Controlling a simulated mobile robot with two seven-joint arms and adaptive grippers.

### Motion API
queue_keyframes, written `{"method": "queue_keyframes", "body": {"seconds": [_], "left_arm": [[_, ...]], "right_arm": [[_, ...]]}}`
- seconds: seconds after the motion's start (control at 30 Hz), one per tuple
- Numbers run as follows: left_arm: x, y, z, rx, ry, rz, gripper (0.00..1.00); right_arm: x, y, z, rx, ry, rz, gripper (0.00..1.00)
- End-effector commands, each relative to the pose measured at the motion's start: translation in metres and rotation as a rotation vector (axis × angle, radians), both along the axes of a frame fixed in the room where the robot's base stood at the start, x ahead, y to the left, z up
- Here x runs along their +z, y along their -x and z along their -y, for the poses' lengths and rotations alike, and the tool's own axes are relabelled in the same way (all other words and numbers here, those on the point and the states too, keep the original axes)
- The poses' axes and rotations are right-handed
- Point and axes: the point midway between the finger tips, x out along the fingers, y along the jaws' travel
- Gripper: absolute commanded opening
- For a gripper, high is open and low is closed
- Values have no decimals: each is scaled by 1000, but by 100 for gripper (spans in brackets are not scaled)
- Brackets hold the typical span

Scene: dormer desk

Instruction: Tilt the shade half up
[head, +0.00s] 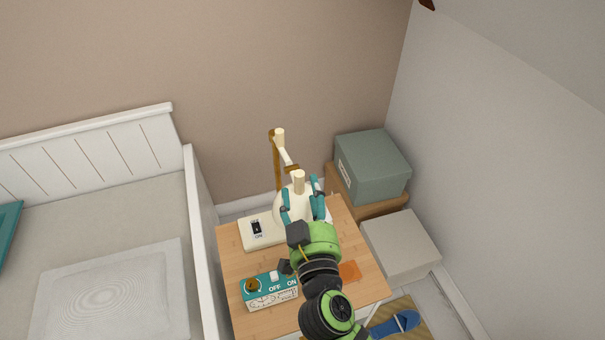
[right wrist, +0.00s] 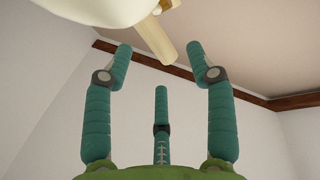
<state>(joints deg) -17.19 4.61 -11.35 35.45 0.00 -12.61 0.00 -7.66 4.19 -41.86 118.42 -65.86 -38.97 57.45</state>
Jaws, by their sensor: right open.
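The lamp's cream shade (head: 280,203) hangs from a jointed arm on a brown post (head: 277,165) on the small wooden table. A pale peg (head: 299,181) sticks out of the shade. My right gripper (head: 301,196) is open, its teal fingers spread in front of the shade and partly hiding it. In the right wrist view, the peg (right wrist: 155,40) comes down from the shade (right wrist: 85,8) towards the space between the open fingertips (right wrist: 160,65). I cannot tell whether any finger touches it. The shade's exact tilt is hard to tell. My left gripper is not in view.
On the table (head: 235,273) is a teal box with a knob and ON/OFF labels (head: 270,291). The lamp base (head: 258,240) has a switch marked ON. Boxes (head: 372,165) stand right of the table, a white bed (head: 197,230) at left.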

Motion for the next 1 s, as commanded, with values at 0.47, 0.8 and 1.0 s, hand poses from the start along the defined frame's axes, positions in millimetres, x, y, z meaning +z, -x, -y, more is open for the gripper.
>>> {"method": "queue_keyframes", "body": {"seconds": [0.47, 0.8, 1.0], "left_arm": [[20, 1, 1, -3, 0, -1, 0], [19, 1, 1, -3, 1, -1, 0], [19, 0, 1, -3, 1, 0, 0]], "right_arm": [[0, -48, -5, -3, 0, -3, 56], [0, -48, -5, -3, -1, -3, 0], [0, -47, -5, -3, -3, -4, 0]]}}
